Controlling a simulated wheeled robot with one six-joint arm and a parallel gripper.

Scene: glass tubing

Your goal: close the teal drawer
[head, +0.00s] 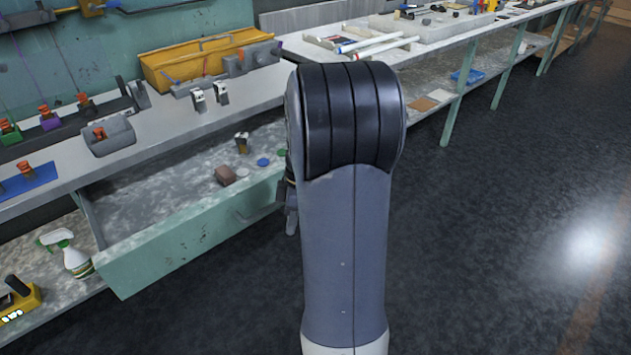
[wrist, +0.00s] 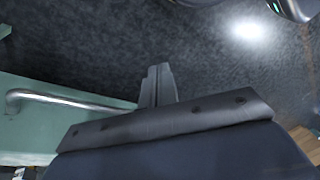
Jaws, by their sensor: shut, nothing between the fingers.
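The teal drawer (head: 185,242) stands open, pulled out from under the workbench on the left in the head view. It holds a brown block (head: 225,175), a small dark item with a light top and several small round pieces. Its front also shows at the left of the wrist view (wrist: 60,130), with a metal bar handle (wrist: 62,98). My gripper (wrist: 158,72) is shut and empty, its fingers together just right of the handle's end in the wrist view. I cannot tell whether it touches the drawer. In the head view my arm hides most of the gripper.
A spray bottle (head: 70,252) and a yellow tool (head: 18,300) are on the lower shelf left of the drawer. The dark floor (head: 510,210) to the right is clear.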

